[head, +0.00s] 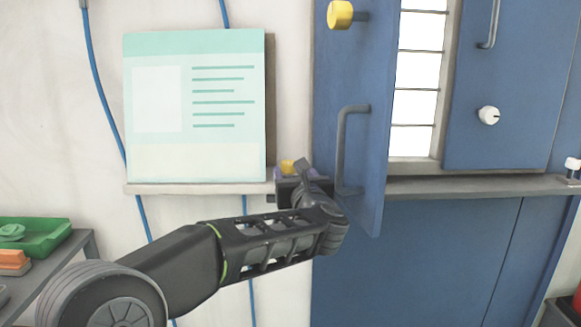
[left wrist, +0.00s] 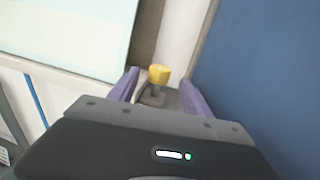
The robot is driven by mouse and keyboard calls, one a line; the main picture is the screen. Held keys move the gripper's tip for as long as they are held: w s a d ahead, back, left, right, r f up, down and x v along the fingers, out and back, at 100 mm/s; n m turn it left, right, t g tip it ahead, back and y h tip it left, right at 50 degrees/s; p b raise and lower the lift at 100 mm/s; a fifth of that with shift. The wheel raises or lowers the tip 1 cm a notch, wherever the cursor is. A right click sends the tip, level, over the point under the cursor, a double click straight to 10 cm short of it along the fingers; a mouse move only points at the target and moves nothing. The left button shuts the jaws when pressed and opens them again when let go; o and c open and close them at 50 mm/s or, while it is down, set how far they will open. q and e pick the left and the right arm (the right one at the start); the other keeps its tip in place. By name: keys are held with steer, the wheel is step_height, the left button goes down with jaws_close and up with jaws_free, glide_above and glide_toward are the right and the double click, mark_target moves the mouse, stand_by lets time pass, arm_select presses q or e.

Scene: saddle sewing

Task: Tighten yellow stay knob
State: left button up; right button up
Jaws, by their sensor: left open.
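A yellow knob (left wrist: 158,74) stands on a grey stem between the two purple fingers of my left gripper (left wrist: 161,80) in the left wrist view. The fingers are open, with a visible gap on each side of the knob. In the head view only a bit of this yellow knob (head: 287,165) shows above my left gripper (head: 291,173), by the ledge beside the blue door; the rest is hidden. A second yellow knob (head: 340,15) sits high on the open blue door (head: 345,70). My right gripper is out of view.
The door's grey handle (head: 344,150) is close to my left wrist. A pale green board (head: 195,105) rests on the ledge (head: 200,188) to the left. A white knob (head: 489,115) is on the right panel. A green tray (head: 45,238) is at the far left.

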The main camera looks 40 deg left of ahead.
mark_target(290, 168)
arm_select(q)
steer(key=shift+x, duration=1.75)
steer(key=shift+c, duration=0.3)
jaws_close()
